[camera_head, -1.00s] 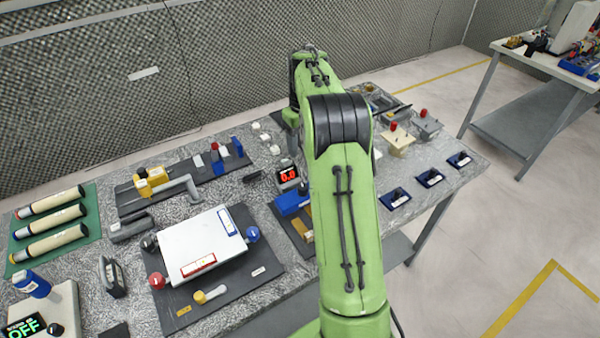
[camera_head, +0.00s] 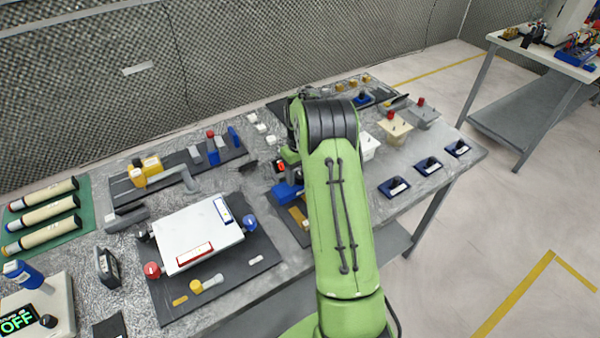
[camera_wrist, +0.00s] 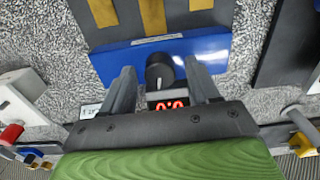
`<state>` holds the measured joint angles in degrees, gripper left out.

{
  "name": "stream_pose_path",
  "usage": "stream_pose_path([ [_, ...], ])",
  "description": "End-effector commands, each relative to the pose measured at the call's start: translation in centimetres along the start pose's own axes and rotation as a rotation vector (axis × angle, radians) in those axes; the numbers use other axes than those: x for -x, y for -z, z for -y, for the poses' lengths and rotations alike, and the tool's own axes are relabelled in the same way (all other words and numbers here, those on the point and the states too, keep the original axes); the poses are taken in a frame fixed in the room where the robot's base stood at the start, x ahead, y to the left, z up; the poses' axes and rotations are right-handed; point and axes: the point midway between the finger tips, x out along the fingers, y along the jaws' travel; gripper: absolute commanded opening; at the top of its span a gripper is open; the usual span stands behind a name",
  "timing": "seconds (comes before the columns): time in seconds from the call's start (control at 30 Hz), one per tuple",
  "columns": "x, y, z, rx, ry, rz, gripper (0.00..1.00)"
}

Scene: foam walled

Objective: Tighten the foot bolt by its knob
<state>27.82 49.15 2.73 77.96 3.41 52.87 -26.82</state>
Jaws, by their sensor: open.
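In the wrist view, a round black knob (camera_wrist: 159,72) with a white pointer line stands at the edge of a blue block (camera_wrist: 117,63). My gripper (camera_wrist: 159,66) is open, with one finger on each side of the knob. Gaps show between the fingers and the knob, so it is not held. A small display (camera_wrist: 168,104) with red digits, seemingly 0.0, lies just below the knob, partly hidden by my gripper. In the head view, the blue block (camera_head: 286,192) sits beside my arm, which hides most of my gripper and the knob.
A white box (camera_head: 197,235) on a dark mat, with red and blue knobs around it, stands left of the blue block. A yellow clamp-like part (camera_head: 147,170) lies farther left. Small dark-blue pads (camera_head: 394,188) line the right table edge. Bare tabletop lies between the stations.

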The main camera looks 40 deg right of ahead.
Motion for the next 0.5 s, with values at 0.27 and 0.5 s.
stream_pose_path([
  [0.27, 0.05, 0.00, -0.01, 0.000, 0.000, 0.000, 0.28],
  [0.5, 0.07, 0.00, -0.01, -0.001, 0.000, 0.000, 0.04],
])
